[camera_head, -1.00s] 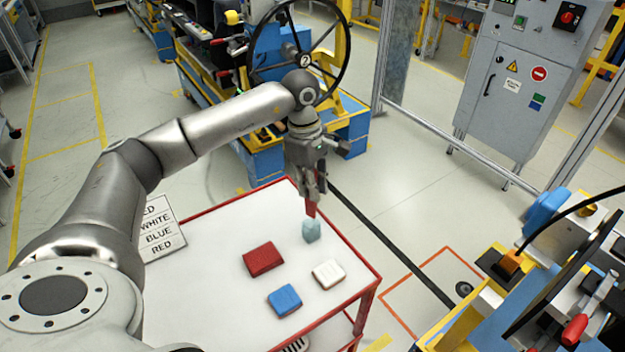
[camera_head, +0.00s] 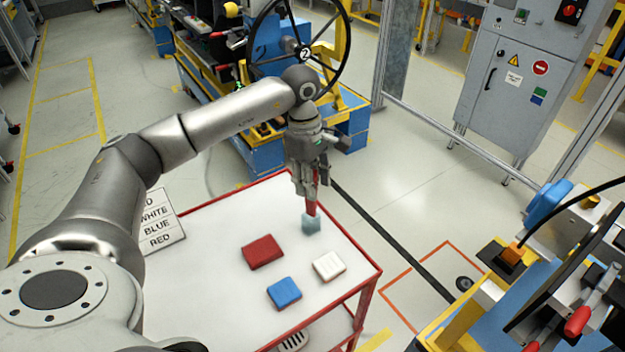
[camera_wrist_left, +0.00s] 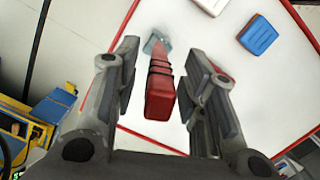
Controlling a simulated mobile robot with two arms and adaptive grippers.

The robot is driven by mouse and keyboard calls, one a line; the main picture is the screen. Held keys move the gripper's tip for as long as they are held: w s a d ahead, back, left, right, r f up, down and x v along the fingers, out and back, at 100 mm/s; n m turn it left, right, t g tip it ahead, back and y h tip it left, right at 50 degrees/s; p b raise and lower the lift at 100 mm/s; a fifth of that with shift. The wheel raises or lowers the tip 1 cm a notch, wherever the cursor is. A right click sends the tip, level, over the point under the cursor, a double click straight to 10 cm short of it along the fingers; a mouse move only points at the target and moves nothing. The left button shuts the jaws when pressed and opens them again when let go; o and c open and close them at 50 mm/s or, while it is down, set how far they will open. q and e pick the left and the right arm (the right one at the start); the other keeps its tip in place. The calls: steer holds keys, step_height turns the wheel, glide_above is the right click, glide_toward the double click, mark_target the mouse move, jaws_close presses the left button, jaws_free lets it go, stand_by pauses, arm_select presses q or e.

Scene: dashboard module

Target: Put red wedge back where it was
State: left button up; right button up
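The red wedge (camera_head: 312,207), a narrow red piece, stands up from a small pale blue-grey block (camera_head: 312,225) near the table's far right edge. In the left wrist view the wedge (camera_wrist_left: 160,97) shows dark bands, and its far end meets the pale block (camera_wrist_left: 157,42). My left gripper (camera_head: 312,187) is above it, pointing down. In the left wrist view the gripper (camera_wrist_left: 166,80) is open, with one finger on each side of the wedge and a gap on both sides. Whether the wedge sits in or on the block is unclear. My right gripper is out of view.
On the white red-framed table (camera_head: 215,240) lie a red block (camera_head: 263,252), a white block (camera_head: 329,265) and a blue block (camera_head: 284,293). A sign (camera_head: 160,222) listing colours is at the left edge. Machinery (camera_head: 560,270) stands to the right.

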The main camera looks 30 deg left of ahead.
arm_select(q)
steer(key=shift+r+p, duration=0.65)
steer(key=shift+w+r+b, duration=0.1)
steer(key=shift+r+b, duration=0.2)
steer(key=r+b, duration=0.1)
steer(key=r, duration=0.2)
steer(key=r+b, duration=0.1)
steer(key=r, duration=0.2)
steer(key=a+r, duration=0.1)
steer(key=r, duration=0.3)
steer(key=shift+a+b, duration=0.1)
steer(key=shift+b, duration=0.3)
steer(key=shift+a+r, duration=0.1)
steer(key=shift+r, duration=0.5)
steer(key=shift+f, duration=0.1)
